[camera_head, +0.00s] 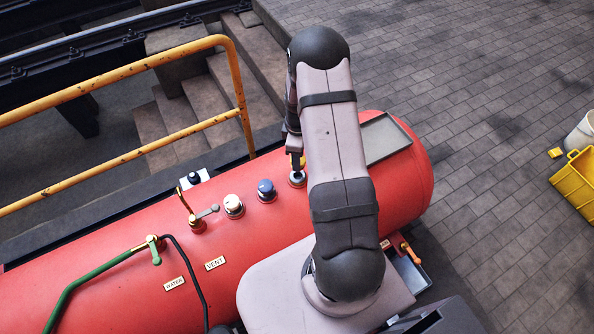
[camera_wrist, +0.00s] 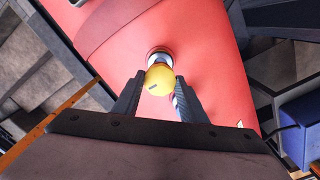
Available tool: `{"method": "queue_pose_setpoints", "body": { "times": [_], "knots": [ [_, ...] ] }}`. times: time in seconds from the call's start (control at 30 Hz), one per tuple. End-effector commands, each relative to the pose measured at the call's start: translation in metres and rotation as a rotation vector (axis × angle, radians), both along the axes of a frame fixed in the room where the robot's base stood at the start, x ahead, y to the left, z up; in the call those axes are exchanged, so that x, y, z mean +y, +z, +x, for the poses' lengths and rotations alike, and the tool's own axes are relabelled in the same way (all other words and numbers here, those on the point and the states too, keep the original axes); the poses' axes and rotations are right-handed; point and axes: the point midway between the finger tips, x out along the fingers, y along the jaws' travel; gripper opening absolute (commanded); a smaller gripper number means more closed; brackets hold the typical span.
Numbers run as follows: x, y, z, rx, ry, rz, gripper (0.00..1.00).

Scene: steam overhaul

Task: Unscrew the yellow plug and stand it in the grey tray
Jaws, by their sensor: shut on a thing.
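The yellow plug (camera_wrist: 157,82) is round-headed with a small dark mark, and sits between the two fingertips of my gripper (camera_wrist: 159,79) in the wrist view. The gripper is shut on it. A pale metal collar (camera_wrist: 158,52) on the red boiler shows right behind the plug. In the head view my gripper (camera_head: 296,160) points down at this collar (camera_head: 297,179), and my arm hides part of it. I cannot tell whether the plug's thread is still in the collar. The grey tray (camera_head: 385,138) lies on the boiler to the right of my arm, partly hidden by it.
A blue plug (camera_head: 266,189), a white plug (camera_head: 234,204) and a small brass lever valve (camera_head: 197,222) stand along the boiler (camera_head: 120,285) to the left. A yellow handrail (camera_head: 190,137) runs behind them. A yellow crate (camera_head: 577,182) stands on the paving far right.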

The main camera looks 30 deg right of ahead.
Motion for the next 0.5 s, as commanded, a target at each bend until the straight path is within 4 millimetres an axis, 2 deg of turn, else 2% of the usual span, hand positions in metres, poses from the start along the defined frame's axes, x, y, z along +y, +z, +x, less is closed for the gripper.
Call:
{"method": "queue_pose_setpoints", "body": {
  "times": [0.17, 0.27, 0.37, 0.5],
  "knots": [
    [-0.015, -0.005, 0.009, -0.003, -0.028, -0.001, 0.07],
    [-0.034, -0.009, 0.017, -0.003, -0.061, -0.001, 0.07],
    [-0.059, -0.013, 0.027, -0.004, -0.106, -0.002, 0.07],
    [-0.106, -0.017, 0.039, -0.006, -0.184, -0.002, 0.07]
  ]
}}
